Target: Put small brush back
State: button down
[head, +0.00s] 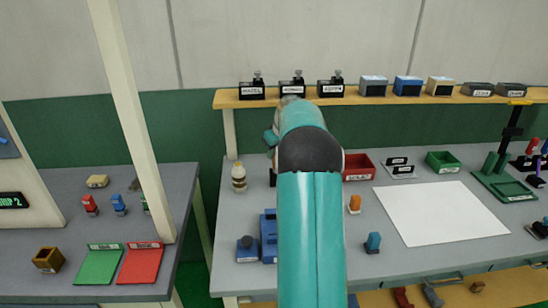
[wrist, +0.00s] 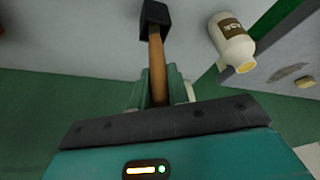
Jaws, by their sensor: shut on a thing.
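The small brush (wrist: 156,62) has a brown wooden handle and a black block-shaped end. In the wrist view my gripper (wrist: 156,88) is shut around the handle, with the black end pointing away from the fingers. In the head view my teal arm covers most of the gripper and brush, near the back left of the right bench. I cannot tell a holder for the brush there.
A pale bottle (head: 238,177) stands left of my arm; it also shows in the wrist view (wrist: 233,40). The shelf (head: 350,99) holds several labelled blocks. A blue fixture (head: 268,236), red bin (head: 357,166) and white sheet (head: 440,212) are on the bench. A gap separates the left bench.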

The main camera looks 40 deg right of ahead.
jog(key=shift+f, duration=0.95)
jog(key=shift+f, duration=0.2)
jog(key=c, duration=1.3)
grip_release()
jog(key=shift+c, duration=0.2)
jog(key=shift+r, duration=0.1)
